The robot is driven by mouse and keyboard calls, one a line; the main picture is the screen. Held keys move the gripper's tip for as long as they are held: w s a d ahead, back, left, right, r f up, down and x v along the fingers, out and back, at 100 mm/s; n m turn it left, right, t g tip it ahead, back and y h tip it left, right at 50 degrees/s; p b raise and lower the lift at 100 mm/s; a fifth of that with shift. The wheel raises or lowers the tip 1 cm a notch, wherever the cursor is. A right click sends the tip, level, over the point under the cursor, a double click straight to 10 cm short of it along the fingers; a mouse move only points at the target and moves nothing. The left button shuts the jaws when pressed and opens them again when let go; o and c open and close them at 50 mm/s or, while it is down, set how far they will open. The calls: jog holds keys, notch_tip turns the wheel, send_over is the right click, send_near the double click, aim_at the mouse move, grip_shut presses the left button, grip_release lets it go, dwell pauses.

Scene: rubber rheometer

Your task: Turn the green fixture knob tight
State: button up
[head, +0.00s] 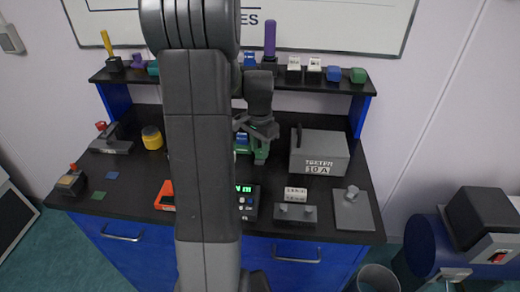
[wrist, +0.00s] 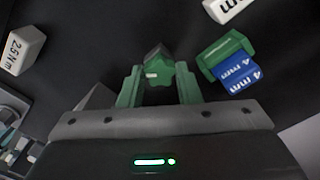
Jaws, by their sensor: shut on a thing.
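A blue block marked 4 mm (wrist: 240,72) sits against a green piece (wrist: 226,50) to the right. In the head view my gripper (head: 257,132) points down over the green fixture (head: 262,153) in the middle of the bench. The gripper and arm hide most of the fixture there, and I cannot make out the knob.
A grey tester box (head: 320,152) stands to the right on the black bench. A lit display unit (head: 247,200) and an orange device (head: 166,194) lie in front. A white block marked 2.5 N m (wrist: 22,48) shows in the wrist view. A shelf (head: 345,85) holds small items behind.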

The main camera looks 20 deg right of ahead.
jog(key=m, duration=0.3)
dwell(0.4)
jog(key=shift+m, duration=0.6)
jog(key=m, duration=0.3)
jog(key=shift+m, duration=0.6)
jog(key=m, duration=0.3)
jog(key=shift+m, duration=0.4)
